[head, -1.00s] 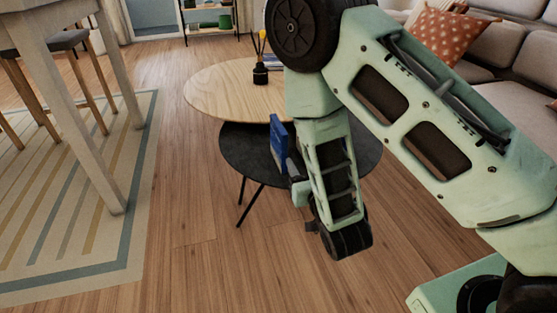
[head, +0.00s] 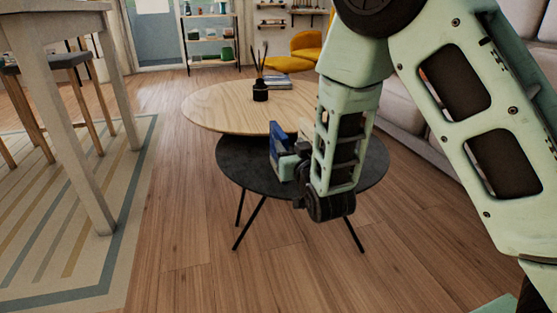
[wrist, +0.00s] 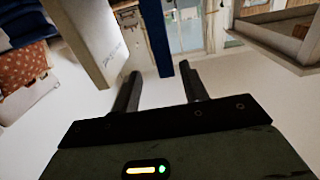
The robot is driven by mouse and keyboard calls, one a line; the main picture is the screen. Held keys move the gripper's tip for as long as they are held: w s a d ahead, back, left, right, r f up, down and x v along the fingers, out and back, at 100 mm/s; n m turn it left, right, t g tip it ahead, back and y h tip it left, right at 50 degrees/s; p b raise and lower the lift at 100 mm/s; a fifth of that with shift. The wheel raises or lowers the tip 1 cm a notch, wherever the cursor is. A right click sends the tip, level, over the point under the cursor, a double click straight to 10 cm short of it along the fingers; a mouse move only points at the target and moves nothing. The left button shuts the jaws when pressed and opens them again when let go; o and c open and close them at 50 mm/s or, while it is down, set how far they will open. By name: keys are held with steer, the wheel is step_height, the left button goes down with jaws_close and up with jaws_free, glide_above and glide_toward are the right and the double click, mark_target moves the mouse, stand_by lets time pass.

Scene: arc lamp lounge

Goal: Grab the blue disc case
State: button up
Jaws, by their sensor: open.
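The blue disc case (head: 277,146) stands upright at the black lower table, beside my gripper. In the wrist view it shows as a narrow blue upright strip (wrist: 156,35), seen nearly edge-on. My gripper (head: 287,167) is low over the black table, and my arm hides part of it. In the wrist view my gripper (wrist: 160,70) is open. The blue strip's end lies in the gap between the two fingertips, with space on both sides. I see no contact.
A pale slab with faint lettering (wrist: 97,35) is close by the left finger in the wrist view. The black table (head: 240,178) adjoins a wooden table (head: 215,105) bearing a dark reed pot (head: 260,92) and books (head: 280,84). Open floor lies in front.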

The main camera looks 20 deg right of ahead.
mark_target(280, 136)
steer(key=w+b, duration=0.1)
steer(key=w, duration=0.1)
steer(key=w+b, duration=0.1)
steer(key=w, duration=0.1)
steer(key=w+b, duration=0.1)
steer(key=w, duration=0.1)
steer(key=shift+w+a+f+b, duration=0.2)
steer(key=shift+a+f+b, duration=0.1)
steer(key=shift+a, duration=0.1)
steer(key=shift+w+r, duration=0.15)
steer(key=shift+w, duration=0.4)
jaws_close()
